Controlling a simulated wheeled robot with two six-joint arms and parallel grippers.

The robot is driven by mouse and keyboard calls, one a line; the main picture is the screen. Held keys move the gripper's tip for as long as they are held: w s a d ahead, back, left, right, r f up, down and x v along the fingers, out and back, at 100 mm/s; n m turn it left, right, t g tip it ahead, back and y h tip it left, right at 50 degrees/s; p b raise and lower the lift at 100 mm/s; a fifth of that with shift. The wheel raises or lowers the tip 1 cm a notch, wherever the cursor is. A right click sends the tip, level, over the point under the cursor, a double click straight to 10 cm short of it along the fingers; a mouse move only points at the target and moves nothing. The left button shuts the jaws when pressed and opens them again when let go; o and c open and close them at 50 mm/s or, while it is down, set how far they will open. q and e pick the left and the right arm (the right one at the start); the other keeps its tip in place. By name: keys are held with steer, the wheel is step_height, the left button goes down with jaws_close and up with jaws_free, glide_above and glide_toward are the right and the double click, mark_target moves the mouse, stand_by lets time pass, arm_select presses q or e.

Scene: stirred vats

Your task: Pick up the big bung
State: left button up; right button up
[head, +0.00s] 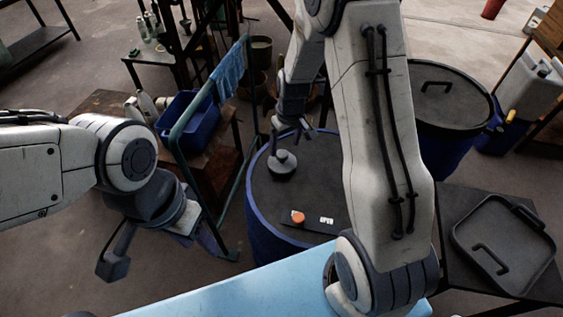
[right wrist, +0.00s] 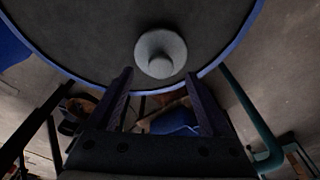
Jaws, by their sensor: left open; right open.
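The big bung (head: 283,164) is a grey, round, stepped plug with a knob on top. It stands upright on the dark top of a blue-rimmed vat (head: 262,215). In the right wrist view the bung (right wrist: 161,53) lies just beyond the fingertips, between their lines. My right gripper (head: 303,131) is open and empty, close behind the bung in the head view, with no visible contact. It also shows in the right wrist view (right wrist: 159,74). My left gripper (head: 208,240) is open and empty, left of the vat; its fingers are partly hidden.
A teal rail with a blue cloth (head: 228,73) stands left of the vat. A second dark-lidded vat (head: 448,105) is behind right. A square lid (head: 503,243) lies on a table at right.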

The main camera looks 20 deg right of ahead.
mark_target(282, 153)
steer(key=shift+w+a+f+p, duration=0.1)
steer(key=shift+w+f+p, duration=0.15)
steer(key=shift+f, duration=0.75)
steer(key=shift+w+a+f+p, duration=0.1)
steer(key=shift+w+f+p, duration=0.1)
steer(key=shift+f, duration=0.75)
steer(key=shift+w+f+p, duration=0.2)
steer(key=shift+f+p, duration=0.05)
steer(key=shift+f, duration=0.75)
jaws_close()
steer(key=shift+r, duration=0.1)
